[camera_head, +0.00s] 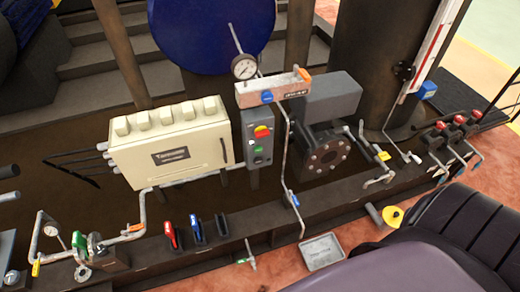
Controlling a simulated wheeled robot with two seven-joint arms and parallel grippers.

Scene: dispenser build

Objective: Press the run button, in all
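A narrow grey control box (258,138) stands upright right of the cream cabinet. It carries a red and yellow switch (262,131) near its top and a small green button (257,150) below that. More small dark controls sit around the green button, too small to read. I cannot read any label that says run. Neither of my grippers shows in the head view, and nothing touches the box front.
A cream cabinet (170,145) stands left of the box. A thin pipe (287,170) and a grey pump (325,110) stand right of it. Levers (170,234) rise from the front beam. A metal tray (322,252) lies on the floor. Dark rounded shapes fill the lower right.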

